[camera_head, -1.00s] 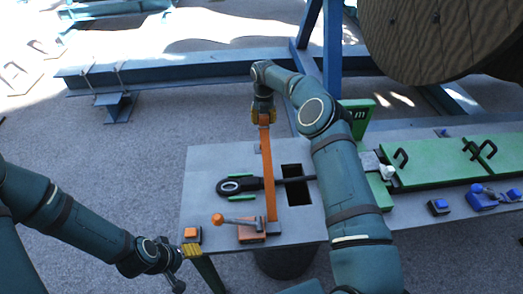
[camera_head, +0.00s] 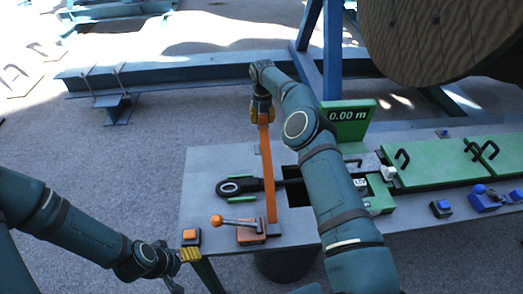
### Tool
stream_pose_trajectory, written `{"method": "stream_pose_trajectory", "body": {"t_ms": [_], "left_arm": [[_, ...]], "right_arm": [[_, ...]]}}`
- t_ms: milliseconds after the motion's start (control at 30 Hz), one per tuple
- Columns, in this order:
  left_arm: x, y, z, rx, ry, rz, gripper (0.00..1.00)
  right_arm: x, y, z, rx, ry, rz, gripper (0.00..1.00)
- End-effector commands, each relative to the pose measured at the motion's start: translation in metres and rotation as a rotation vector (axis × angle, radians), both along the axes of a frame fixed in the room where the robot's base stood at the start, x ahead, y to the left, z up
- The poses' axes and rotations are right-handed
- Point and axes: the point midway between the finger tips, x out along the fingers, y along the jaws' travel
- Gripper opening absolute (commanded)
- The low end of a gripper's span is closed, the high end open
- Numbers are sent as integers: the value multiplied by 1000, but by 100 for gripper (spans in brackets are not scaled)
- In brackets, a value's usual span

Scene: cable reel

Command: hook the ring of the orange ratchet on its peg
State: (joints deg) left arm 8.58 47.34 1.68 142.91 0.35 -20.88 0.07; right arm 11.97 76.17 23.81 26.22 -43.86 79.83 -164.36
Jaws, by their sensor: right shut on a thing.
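The orange ratchet (camera_head: 237,233) sits at the table's front left, its grey lever ending in an orange knob (camera_head: 217,220). My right gripper (camera_head: 263,119) is shut on the strap's far end, near the back edge. The ring is hidden or too small to make out there. A small grey part (camera_head: 258,150) shows beside the strap at the back edge; I cannot tell if it is the peg. My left gripper (camera_head: 168,272) is left of the table, its fingers unclear.
The grey table (camera_head: 205,165) has a dark rectangular opening (camera_head: 297,197). A green display (camera_head: 348,115) reads 0.00 m. Green covers with black handles (camera_head: 435,165) lie to the right, with blue fittings (camera_head: 485,201) in front.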

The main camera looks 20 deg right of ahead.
Motion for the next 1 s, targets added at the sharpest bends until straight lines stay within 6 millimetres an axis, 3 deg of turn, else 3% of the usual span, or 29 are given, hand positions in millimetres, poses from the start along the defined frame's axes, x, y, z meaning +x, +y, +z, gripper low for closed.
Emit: {"method": "stream_pose_trajectory", "body": {"t_ms": [1000], "left_arm": [[1, -1, -41, 8, 0, 3, 66]], "right_arm": [[0, 0, -48, 0, 0, 0, 0]]}}
